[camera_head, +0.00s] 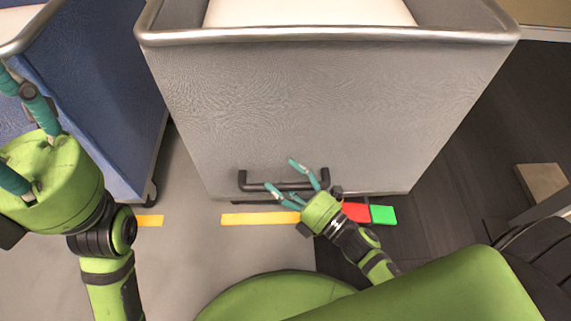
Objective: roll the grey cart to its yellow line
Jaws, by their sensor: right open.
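The grey cart (320,110) stands upright in the middle, with a metal rim and a dark bar handle (250,187) low on its near face. A yellow line (258,219) lies on the floor just in front of the cart's lower edge. A strip of floor shows between them at the left. My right gripper (280,175) is open at the handle, its teal fingers overlapping the bar in the picture. I cannot tell whether they touch it. My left gripper (20,130) is at the left edge, fingers spread and empty, in front of the blue cart.
A blue cart (100,100) on casters stands close on the left, with a short yellow mark (150,221) near its caster. Red (356,212) and green (383,215) patches lie right of my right gripper.

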